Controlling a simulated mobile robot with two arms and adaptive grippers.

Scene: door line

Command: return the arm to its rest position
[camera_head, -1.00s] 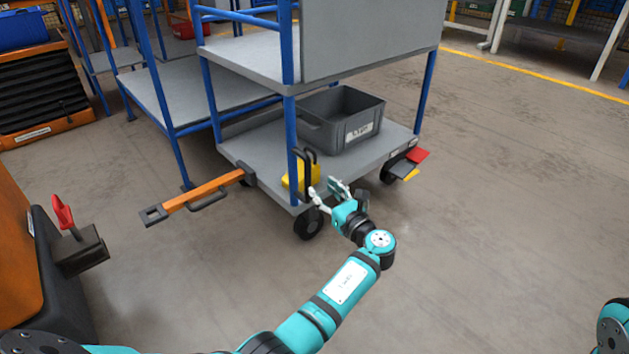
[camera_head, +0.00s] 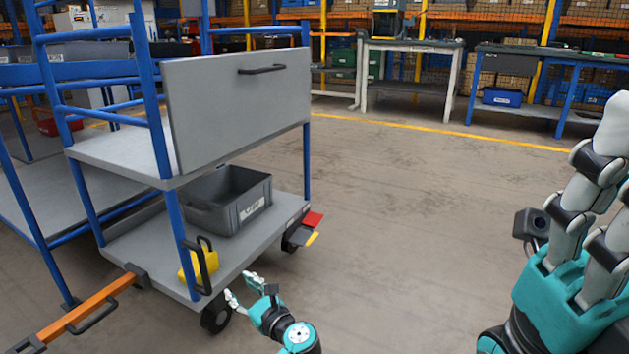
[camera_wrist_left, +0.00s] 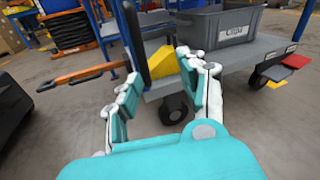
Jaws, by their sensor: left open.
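My left gripper (camera_head: 246,293) is low in the middle of the head view, close to the front corner of the blue and grey cart (camera_head: 150,262). In the left wrist view its two fingers (camera_wrist_left: 157,90) are spread apart with nothing between them. A yellow block (camera_head: 199,264) with a black handle sits on the cart's lower deck just beyond the fingers, apart from them as far as I can tell. It also shows in the left wrist view (camera_wrist_left: 163,62).
A grey bin (camera_head: 228,200) stands on the lower deck. The cart's orange tow bar (camera_head: 80,312) sticks out at the lower left. Red and yellow pedals (camera_head: 312,220) sit at the cart's right corner. Workbenches (camera_head: 412,46) line the back. The floor (camera_head: 400,220) right of the cart is clear.

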